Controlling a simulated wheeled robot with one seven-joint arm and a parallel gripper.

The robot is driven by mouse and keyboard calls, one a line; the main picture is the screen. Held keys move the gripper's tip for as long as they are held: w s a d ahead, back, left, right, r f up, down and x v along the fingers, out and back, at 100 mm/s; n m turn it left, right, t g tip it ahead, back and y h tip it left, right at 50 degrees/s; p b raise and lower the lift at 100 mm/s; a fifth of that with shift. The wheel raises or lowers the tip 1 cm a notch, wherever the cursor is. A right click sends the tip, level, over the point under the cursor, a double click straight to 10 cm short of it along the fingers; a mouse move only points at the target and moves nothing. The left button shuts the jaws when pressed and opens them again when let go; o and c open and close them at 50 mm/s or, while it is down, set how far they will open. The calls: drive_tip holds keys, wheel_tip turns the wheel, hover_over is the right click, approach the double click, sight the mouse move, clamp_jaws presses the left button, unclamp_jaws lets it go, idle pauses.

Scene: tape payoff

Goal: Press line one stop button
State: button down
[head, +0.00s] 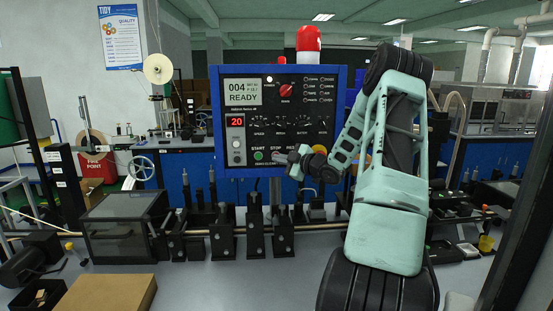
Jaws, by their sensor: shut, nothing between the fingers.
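A blue-framed control panel (215,110) stands upright in the middle of the head view. It has a lit display (243,92) reading 004 and READY, a red "20" readout (236,122) and a red knob (286,90). Along its lower edge are a green START button (258,156) and a dark button (276,156) under the STOP label. My gripper (292,158) is shut and empty, in front of the panel's lower part, just right of the STOP button in the picture. It hides part of that row. I cannot tell whether it touches the panel.
Black metal fixtures and a rail (190,235) line the bench below the panel. A dark clear-sided box (118,228) and a cardboard box (107,293) are at left. A red beacon (308,40) tops the panel. Bare grey bench (240,285) lies in front.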

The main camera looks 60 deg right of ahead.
drive_tip(key=shift+s+a, duration=0.1)
drive_tip(key=s+a+b, duration=0.1)
drive_tip(key=s+a, duration=0.2)
drive_tip(key=a, duration=0.1)
drive_tip(key=shift+s+a, duration=0.35)
drive_tip(key=shift+s, duration=0.05)
idle(0.3)
idle(0.7)
